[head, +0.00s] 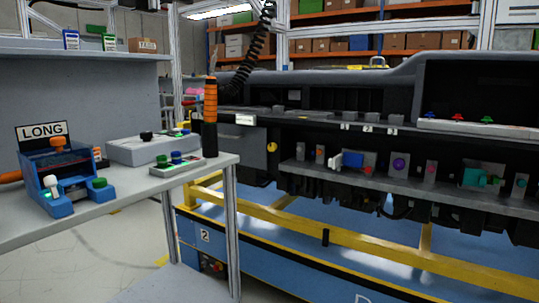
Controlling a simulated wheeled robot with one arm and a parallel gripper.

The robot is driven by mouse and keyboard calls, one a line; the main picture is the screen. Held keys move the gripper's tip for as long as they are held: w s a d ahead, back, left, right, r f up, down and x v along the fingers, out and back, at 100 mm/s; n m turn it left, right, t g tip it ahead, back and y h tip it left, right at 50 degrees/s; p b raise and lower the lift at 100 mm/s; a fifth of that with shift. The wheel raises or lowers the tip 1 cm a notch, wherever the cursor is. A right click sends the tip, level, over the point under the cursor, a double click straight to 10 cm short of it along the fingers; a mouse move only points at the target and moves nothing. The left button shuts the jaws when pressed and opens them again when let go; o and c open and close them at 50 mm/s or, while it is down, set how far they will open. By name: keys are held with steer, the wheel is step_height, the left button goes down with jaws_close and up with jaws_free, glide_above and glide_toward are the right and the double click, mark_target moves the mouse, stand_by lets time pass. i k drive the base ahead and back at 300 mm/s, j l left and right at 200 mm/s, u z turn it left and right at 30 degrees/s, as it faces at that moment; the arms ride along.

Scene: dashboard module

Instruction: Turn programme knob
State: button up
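No part is marked as the programme knob, and I cannot tell for sure which one it is. A grey control box (128,152) on the workbench at left carries a round black knob (146,136) on its top. A small grey panel (168,171) at the bench edge has green, blue and red buttons. My gripper is not in view.
The workbench (140,188) ends at a front right corner. An orange and black tool (210,115) stands upright there below a coiled black cable (250,50). The dashboard module (330,125) sits at right on a yellow and blue carrier (300,227). Bare floor (85,260) shows below.

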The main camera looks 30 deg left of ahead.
mark_target(147, 136)
steer(key=u, duration=1.7)
